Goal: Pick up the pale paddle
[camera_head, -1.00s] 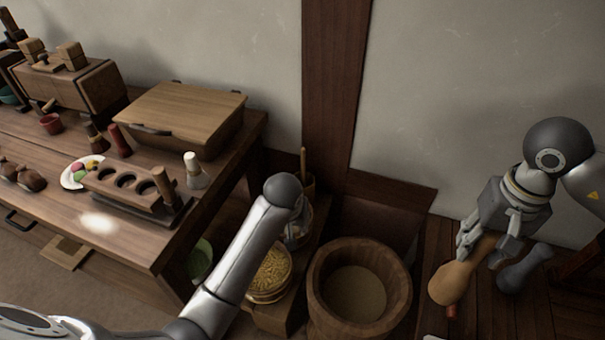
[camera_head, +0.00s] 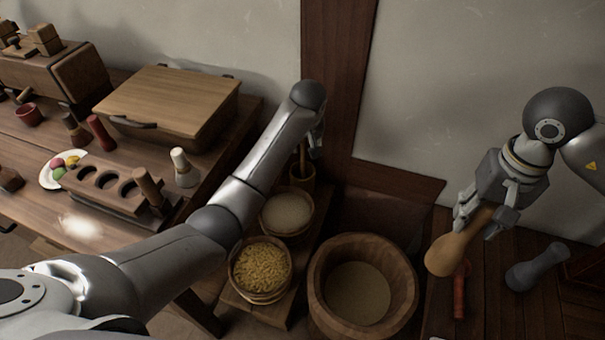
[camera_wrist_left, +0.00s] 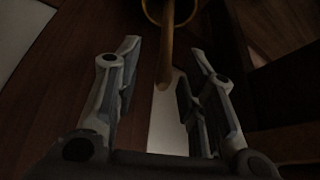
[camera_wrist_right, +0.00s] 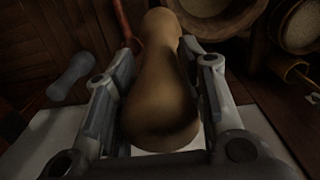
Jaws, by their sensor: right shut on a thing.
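A pale wooden handle, likely the paddle's, stands in a wooden holder (camera_head: 302,182) by the wall post, and I see the handle (camera_head: 303,153) just below my left gripper (camera_head: 318,138). In the left wrist view the handle (camera_wrist_left: 166,60) points toward my open left gripper (camera_wrist_left: 162,65), between the fingers' lines and apart from them. The paddle's lower end is hidden in the holder. My right gripper (camera_head: 476,218) is shut on a brown wooden pestle (camera_head: 452,250), which also fills the middle of the right wrist view (camera_wrist_right: 160,90).
A bowl of yellow grain (camera_head: 262,268) and a bowl of pale grain (camera_head: 287,212) stand on a low shelf. A large wooden tub (camera_head: 400,290) is beside them. A grey pestle (camera_head: 537,268) and a red stick (camera_head: 460,290) are at the right. A table (camera_head: 25,205) fills the left.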

